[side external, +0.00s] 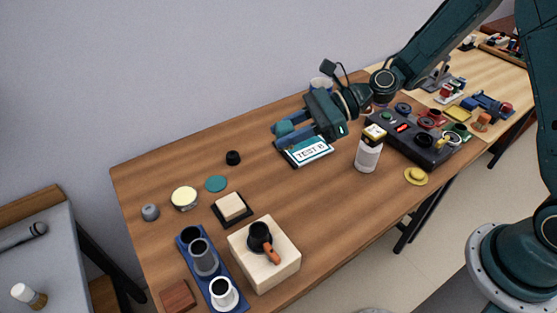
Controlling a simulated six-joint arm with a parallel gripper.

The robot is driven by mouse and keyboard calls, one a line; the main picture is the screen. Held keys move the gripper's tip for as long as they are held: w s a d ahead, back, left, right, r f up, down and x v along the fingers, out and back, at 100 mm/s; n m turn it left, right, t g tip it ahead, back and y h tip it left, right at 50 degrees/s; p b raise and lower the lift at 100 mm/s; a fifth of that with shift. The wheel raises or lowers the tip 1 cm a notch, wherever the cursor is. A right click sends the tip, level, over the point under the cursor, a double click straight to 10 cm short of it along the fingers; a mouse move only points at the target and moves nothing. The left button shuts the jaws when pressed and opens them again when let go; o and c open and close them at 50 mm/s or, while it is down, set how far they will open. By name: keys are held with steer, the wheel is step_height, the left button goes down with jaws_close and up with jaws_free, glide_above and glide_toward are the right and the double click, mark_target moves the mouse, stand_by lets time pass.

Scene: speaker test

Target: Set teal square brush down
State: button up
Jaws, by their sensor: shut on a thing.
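My gripper (288,134) is in the upper middle of the side view, pointing left above the table's back part. It is shut on the teal square brush (284,128), which shows as a small teal block between the fingers. The fingers hide part of the brush, so its bristles cannot be made out. The brush appears held above the wooden table (180,152), just left of and over a white card marked TEST B (314,152).
A teal disc (216,184) and a black knob (233,158) lie left of the gripper. A white bottle (368,155) and dark control box (433,152) stand to the right. Blue tray (211,270) and wooden block (280,270) are in front. Table centre is mostly clear.

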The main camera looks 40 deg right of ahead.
steer(key=shift+s+d, duration=0.2)
steer(key=shift+s, duration=0.45)
steer(key=shift+s+d, duration=0.2)
steer(key=shift+s, duration=0.4)
steer(key=shift+f, duration=0.1)
glide_above(294, 209)
step_height(294, 209, down, 16)
steer(key=shift+f, duration=1.9)
steer(key=shift+f, duration=0.15)
steer(key=o, duration=1.1)
steer(key=shift+c, duration=0.2)
steer(key=shift+r, duration=0.2)
